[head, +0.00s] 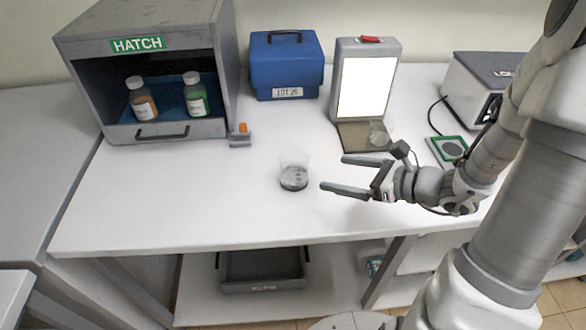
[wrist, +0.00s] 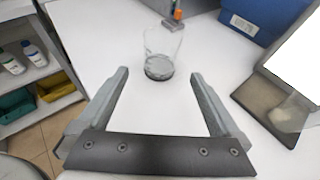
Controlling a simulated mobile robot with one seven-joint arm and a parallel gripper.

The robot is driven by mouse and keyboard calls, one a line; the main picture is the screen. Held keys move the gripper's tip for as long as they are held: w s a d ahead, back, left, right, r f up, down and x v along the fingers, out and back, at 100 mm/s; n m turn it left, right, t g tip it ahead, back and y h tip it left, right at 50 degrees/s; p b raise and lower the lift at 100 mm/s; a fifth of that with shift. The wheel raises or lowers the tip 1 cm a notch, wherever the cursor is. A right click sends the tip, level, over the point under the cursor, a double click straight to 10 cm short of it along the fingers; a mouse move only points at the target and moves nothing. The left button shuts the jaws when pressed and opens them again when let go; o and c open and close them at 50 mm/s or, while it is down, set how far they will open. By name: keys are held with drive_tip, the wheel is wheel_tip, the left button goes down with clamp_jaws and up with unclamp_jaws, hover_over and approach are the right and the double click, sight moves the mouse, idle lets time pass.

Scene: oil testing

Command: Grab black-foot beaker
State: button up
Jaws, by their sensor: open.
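The black-foot beaker (head: 294,172) is a clear glass with a dark base, upright on the white table near its middle. In the wrist view the beaker (wrist: 160,58) stands ahead of the fingertips, about centred between them. My gripper (head: 333,174) is open and empty, just right of the beaker, with its fingers pointing left towards it. The wrist view shows both fingers of my gripper (wrist: 159,73) spread wide, with nothing between them. The fingers do not appear to touch the beaker.
A grey hatch box (head: 170,70) with two bottles stands at the back left. A blue case (head: 286,62) and a lit panel (head: 366,85) stand behind. Another clear glass (head: 379,135) sits on the panel's base. The table's front left (head: 160,205) is clear.

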sight(305, 168)
drive_tip(key=b+x, duration=0.1)
drive_tip(key=x, duration=0.9)
drive_tip(key=shift+w+a+f, duration=0.1)
drive_tip(key=shift+a+f, duration=0.1)
drive_tip(key=shift+a, duration=0.15)
drive_tip(key=shift+x, duration=2.7)
drive_tip(key=shift+w+d+f, duration=0.1)
drive_tip(key=shift+d+f, duration=0.1)
drive_tip(key=shift+c, duration=0.2)
drive_tip(key=c, duration=1.3)
drive_tip(key=shift+r, duration=0.15)
